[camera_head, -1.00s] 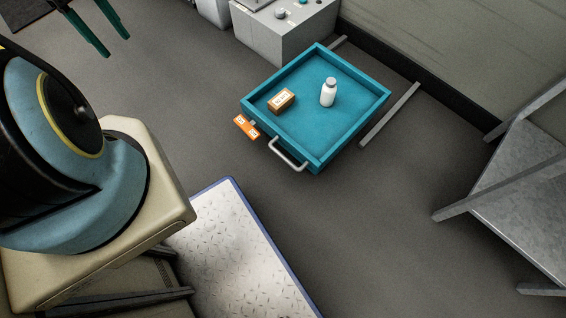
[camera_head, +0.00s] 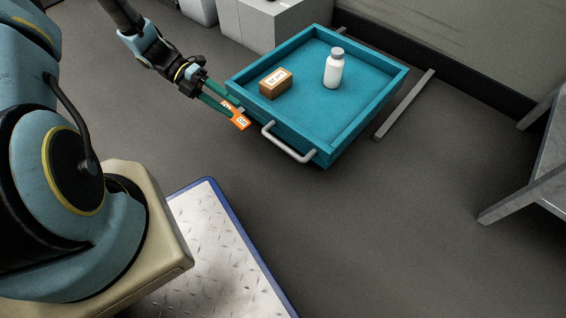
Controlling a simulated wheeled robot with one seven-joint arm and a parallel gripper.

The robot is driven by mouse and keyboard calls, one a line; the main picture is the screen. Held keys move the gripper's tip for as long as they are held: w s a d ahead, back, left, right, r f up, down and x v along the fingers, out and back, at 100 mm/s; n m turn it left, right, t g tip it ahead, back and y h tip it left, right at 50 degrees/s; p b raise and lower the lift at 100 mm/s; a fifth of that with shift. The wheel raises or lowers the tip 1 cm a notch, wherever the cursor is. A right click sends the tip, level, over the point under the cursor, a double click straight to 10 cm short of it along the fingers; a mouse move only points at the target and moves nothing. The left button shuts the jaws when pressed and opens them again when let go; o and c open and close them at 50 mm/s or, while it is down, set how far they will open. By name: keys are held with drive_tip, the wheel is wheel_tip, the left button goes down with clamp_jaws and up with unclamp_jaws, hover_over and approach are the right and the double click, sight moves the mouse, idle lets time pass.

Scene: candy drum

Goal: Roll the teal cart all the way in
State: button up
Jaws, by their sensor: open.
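The teal cart (camera_head: 345,128) is a shallow open tray on the floor with a grey bar handle (camera_head: 288,146) on its near side. It holds a small brown box (camera_head: 275,84) and a white bottle (camera_head: 333,70). My gripper (camera_head: 228,106) has green fingers and is open. The handle is clear of the fingers.
A grey rail (camera_head: 404,104) lies on the floor right of the cart. A grey cabinet (camera_head: 262,26) stands behind it at the left. A metal table (camera_head: 545,165) is at the right edge. A blue-edged metal plate (camera_head: 215,240) lies in front. Open floor lies between plate and table.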

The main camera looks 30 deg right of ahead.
sight(279, 144)
drive_tip(key=s+d+f+n+g+h+b, duration=0.1)
drive_tip(key=d+f+n+b, duration=0.15)
drive_tip(key=f, duration=0.35)
drive_tip(key=s+d+f+n+g+h+b, duration=0.1)
drive_tip(key=s+d+f+n+b, duration=0.15)
drive_tip(key=f, duration=0.35)
drive_tip(key=b+x, duration=0.4)
drive_tip(key=x, duration=0.4)
drive_tip(key=shift+s, duration=0.15)
drive_tip(key=shift+s+d+r, duration=0.1)
drive_tip(key=shift+s+d, duration=0.2)
drive_tip(key=shift+s, duration=0.2)
clamp_jaws()
